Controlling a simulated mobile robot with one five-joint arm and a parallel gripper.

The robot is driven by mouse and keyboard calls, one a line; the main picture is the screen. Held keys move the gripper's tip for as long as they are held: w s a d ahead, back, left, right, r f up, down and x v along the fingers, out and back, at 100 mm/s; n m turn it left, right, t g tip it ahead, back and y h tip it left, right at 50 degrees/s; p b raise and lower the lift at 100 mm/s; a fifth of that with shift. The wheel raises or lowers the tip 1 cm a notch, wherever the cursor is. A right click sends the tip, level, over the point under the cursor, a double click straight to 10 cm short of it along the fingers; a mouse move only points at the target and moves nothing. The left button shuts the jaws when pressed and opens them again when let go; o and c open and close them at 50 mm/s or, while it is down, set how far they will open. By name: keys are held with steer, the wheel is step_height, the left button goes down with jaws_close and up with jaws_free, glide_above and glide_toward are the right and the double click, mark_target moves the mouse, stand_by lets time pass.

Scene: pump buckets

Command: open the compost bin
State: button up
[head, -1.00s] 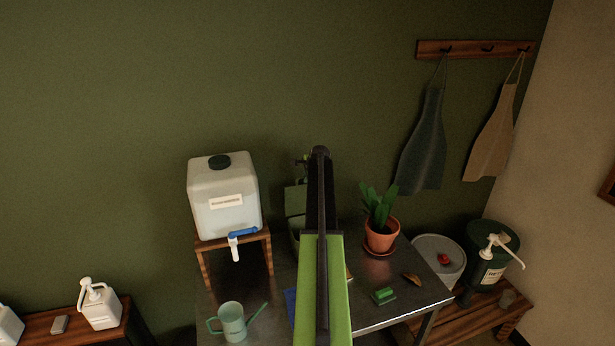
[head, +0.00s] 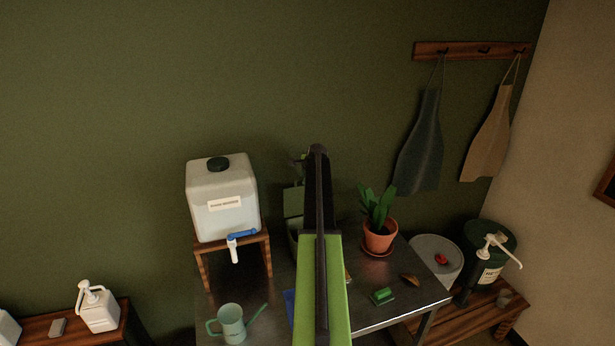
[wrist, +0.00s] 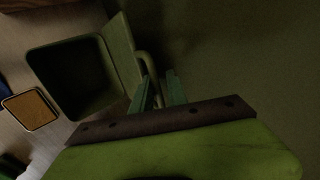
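The compost bin is a green-grey box whose dark inside shows in the wrist view; its rim (wrist: 62,42) is bare. Its lid (wrist: 127,48) stands raised at the bin's right side, with a curved handle (wrist: 151,68) on its outer face. In the head view the lid (head: 293,201) stands upright above the bin (head: 293,228), partly hidden by my arm. My gripper (wrist: 160,84) is right beside the lid, with its two green fingers apart near the handle. I cannot tell whether they touch it.
A small square container with brown contents (wrist: 30,108) is beside the bin. On the table are a potted plant (head: 380,235), a green brush (head: 382,295), a watering can (head: 232,322) and a water tank (head: 222,200) on a wooden stand. A bench with buckets (head: 490,250) is at right.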

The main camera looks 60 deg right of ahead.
steer(key=s+a+r+p, duration=0.2)
steer(key=s+a, duration=0.6)
steer(key=s, duration=0.3)
steer(key=shift+a+r+p, duration=0.15)
steer(key=shift+r+p, duration=0.05)
steer(key=shift+p, duration=0.1)
